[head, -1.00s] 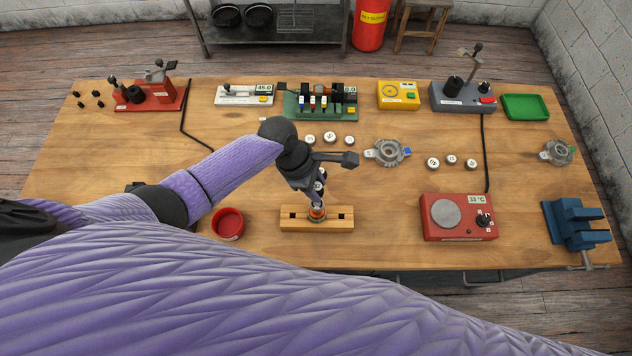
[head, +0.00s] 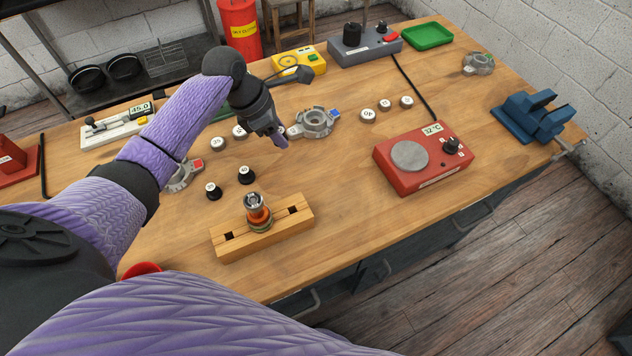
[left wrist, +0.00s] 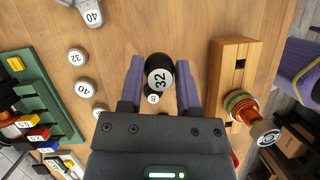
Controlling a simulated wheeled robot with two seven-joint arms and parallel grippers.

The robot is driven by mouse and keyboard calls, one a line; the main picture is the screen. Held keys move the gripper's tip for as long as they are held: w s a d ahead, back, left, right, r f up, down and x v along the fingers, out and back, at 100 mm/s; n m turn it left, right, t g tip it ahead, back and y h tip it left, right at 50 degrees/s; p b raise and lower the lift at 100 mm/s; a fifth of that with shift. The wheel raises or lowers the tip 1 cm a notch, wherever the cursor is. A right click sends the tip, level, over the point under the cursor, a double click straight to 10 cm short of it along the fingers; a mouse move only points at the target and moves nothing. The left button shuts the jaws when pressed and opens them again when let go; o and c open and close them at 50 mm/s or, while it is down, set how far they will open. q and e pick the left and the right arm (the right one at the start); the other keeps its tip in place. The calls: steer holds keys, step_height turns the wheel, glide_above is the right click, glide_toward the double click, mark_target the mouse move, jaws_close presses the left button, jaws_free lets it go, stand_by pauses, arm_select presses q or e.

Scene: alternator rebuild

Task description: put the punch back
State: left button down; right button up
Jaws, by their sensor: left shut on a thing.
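My left gripper (head: 281,141) is above the table, behind the wooden block. In the head view the punch is hidden by the gripper. Two similar black cylinders with white tops stand upright on the table, one on the left (head: 214,191) and one on the right (head: 246,175). The wooden block (head: 285,226) holds an upright orange rotor (head: 258,213) with a silver part on top. My right gripper is not in view.
A grey housing (head: 315,122) and several silver discs (head: 368,116) lie beyond the gripper. A green rack (left wrist: 45,92) shows in the left wrist view. A red heater (head: 424,160) and a blue vise (head: 533,116) are to the right.

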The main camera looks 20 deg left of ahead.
mark_target(290, 169)
arm_select(q)
step_height(290, 169, down, 10)
steer(key=b, duration=0.4)
steer(key=shift+r, duration=0.1)
steer(key=shift+c, duration=1.5)
jaws_free()
